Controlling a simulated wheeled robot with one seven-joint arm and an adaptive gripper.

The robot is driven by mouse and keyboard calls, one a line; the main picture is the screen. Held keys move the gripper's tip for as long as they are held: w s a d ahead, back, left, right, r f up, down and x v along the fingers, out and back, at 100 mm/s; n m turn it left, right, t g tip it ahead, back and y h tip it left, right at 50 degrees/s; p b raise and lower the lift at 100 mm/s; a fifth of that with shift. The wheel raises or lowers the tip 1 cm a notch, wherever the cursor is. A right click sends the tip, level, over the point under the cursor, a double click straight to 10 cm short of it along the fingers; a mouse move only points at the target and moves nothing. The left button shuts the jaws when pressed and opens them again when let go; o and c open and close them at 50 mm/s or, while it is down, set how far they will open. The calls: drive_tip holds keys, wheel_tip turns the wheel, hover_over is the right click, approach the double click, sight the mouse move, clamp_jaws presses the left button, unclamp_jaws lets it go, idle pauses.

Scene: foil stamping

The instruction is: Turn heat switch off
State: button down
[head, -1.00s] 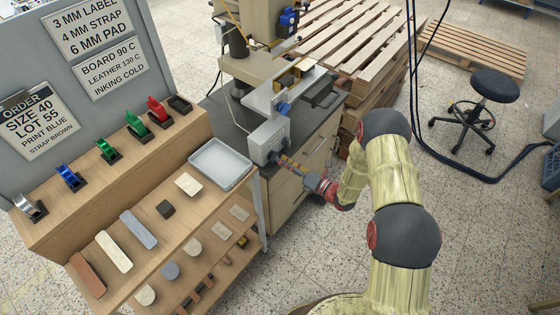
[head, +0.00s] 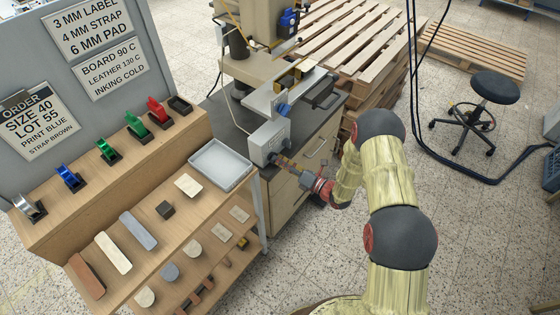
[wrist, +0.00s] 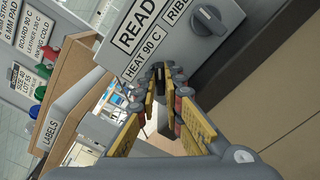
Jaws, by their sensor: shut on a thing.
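The grey control box (head: 266,145) is on the front of the stamping machine. In the wrist view the box (wrist: 165,50) carries labels that read READ…, HEAT 90 C and RIBB…, and a dark round knob (wrist: 212,20) sits by the RIBB… label. My gripper (wrist: 162,78) has its fingertips against the box face just below the HEAT 90 C label. It is shut on a small dark part there, which appears to be the heat switch (wrist: 160,82); the fingers hide most of it. In the head view my gripper (head: 284,161) reaches the box from the lower right.
A cabinet (head: 318,150) with drawers is under the machine. Wooden pallets (head: 350,40) are behind, and a black stool (head: 492,88) is at the right on open floor.

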drive_tip(key=shift+n, duration=0.3)
drive_tip(key=n+b, duration=0.2)
drive_tip(key=n, duration=0.7)
drive_tip(key=shift+s, duration=0.1)
idle(0.4)
drive_tip(key=shift+n, duration=0.3)
idle(0.3)
drive_tip(key=c, duration=1.9)
unclamp_jaws()
